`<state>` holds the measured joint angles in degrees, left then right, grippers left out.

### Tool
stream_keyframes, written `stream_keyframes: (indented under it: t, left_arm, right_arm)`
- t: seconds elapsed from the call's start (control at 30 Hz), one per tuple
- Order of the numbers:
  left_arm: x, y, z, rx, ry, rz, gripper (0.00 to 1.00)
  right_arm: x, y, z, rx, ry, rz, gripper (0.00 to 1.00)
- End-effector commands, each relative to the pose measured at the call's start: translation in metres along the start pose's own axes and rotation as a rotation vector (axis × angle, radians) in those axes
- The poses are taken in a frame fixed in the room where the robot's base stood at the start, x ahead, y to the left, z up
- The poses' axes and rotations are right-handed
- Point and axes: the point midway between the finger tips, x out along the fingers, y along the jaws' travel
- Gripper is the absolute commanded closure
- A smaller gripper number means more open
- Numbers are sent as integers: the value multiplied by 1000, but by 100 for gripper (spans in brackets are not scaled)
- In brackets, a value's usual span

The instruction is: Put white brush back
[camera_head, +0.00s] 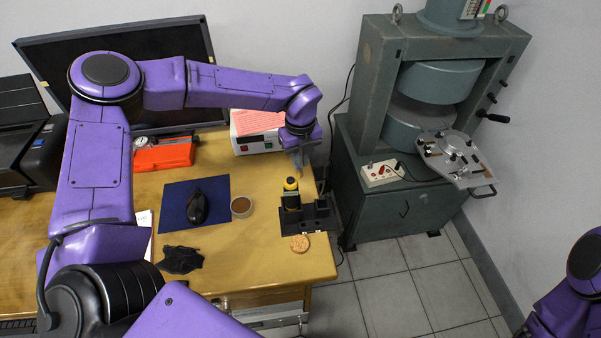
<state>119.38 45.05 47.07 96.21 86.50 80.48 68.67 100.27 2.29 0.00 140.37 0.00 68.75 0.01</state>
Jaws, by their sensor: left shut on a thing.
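My left gripper (300,160) points down over the right end of the wooden desk, above a black holder (318,212). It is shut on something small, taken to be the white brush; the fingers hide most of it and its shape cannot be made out. Whether the held thing touches the holder cannot be told. Part of my right arm shows at the lower right, but its gripper is out of view.
A brown-filled round cup (241,207), a dark blue mat (178,212) with a black mouse (197,207), and a round cork-coloured disc (300,244) lie nearby. A white instrument box (254,143) stands behind. A large green-grey magnet (372,85) stands right of the desk (263,258).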

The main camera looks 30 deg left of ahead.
Motion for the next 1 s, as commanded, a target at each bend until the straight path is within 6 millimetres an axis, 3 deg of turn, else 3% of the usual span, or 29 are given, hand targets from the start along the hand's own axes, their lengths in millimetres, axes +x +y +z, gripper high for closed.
stream_keyframes:
  t: [0.3, 0.67, 0.7, 0.73, 1.0]
  left_arm:
    - [44, 0, 0, 0, 1, 2, 100]
    - [52, 0, 0, -1, -1, -1, 100]
    - [50, 0, 0, -1, -1, -1, 72]
    - [50, 0, 0, -1, -1, -1, 62]
    - [49, 0, 0, -1, -1, -1, 60]
  right_arm:
    - [-9, 1, -4, 0, 0, 0, 60]
    - [-3, 0, -1, 0, 0, 0, 60]
    - [-5, 0, -2, 0, 0, 0, 60]
    - [-5, 0, -2, 0, 0, 0, 60]
    - [-5, 0, -2, 0, 0, 0, 60]
